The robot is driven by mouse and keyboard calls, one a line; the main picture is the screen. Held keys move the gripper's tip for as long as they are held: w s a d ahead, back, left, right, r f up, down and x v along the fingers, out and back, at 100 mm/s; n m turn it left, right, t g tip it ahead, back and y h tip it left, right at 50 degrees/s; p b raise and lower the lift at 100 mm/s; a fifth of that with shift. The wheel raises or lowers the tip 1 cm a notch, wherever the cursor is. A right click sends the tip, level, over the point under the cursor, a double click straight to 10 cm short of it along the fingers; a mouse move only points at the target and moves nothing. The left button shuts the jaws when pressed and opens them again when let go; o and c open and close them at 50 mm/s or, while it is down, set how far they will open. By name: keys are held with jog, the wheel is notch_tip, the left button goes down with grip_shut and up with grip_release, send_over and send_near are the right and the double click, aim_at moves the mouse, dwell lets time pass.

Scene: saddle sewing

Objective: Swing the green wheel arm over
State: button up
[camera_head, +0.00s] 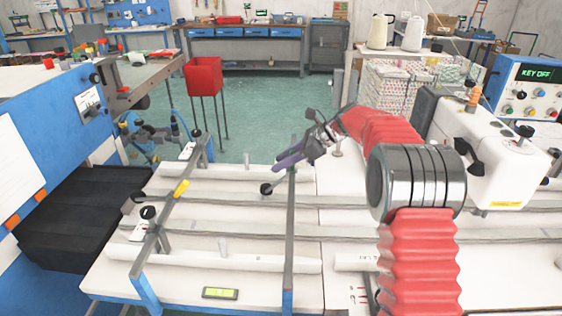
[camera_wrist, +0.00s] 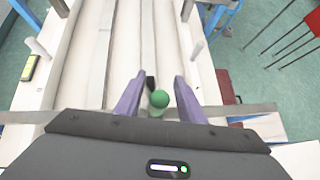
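A round green knob (camera_wrist: 159,99) shows in the wrist view between the two purple fingers of my gripper (camera_wrist: 159,79), with a gap on each side. A dark rod end stands just beside it. The fingers are spread apart and hold nothing. In the head view my gripper (camera_head: 287,162) is over the far end of a grey cross bar (camera_head: 290,225) on the white bench. The green knob cannot be made out there, and the wheel itself is not clear in either view.
A second grey bar (camera_head: 160,225) with a yellow grip (camera_head: 181,188) and dark knobs stands to the left. A white sewing machine (camera_head: 495,150) is at the right. A red bin (camera_head: 203,76) on legs stands behind the bench. Long rails run across the bench.

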jog(key=v, duration=1.3)
jog(key=shift+d+r, duration=0.25)
jog(key=s+d+f+n+h, duration=0.4)
jog(key=s+d+f+n, duration=0.1)
jog(key=s+f+n, duration=0.35)
jog(key=s+r+n+t+h, duration=0.1)
jog(key=s+n, duration=0.3)
jog(key=s, duration=0.7)
jog(key=s+d+r+n+t+h, duration=0.1)
jog(key=s+r+n+h, duration=0.1)
jog(key=s, duration=0.9)
jog(key=s+r+n+t+h, duration=0.1)
jog(key=s+n, duration=0.4)
jog(key=s, duration=0.6)
jog(key=shift+s+d+r+n+t+h, duration=0.2)
jog(key=shift+s+r+n+t+h, duration=0.2)
jog(key=shift+h, duration=0.5)
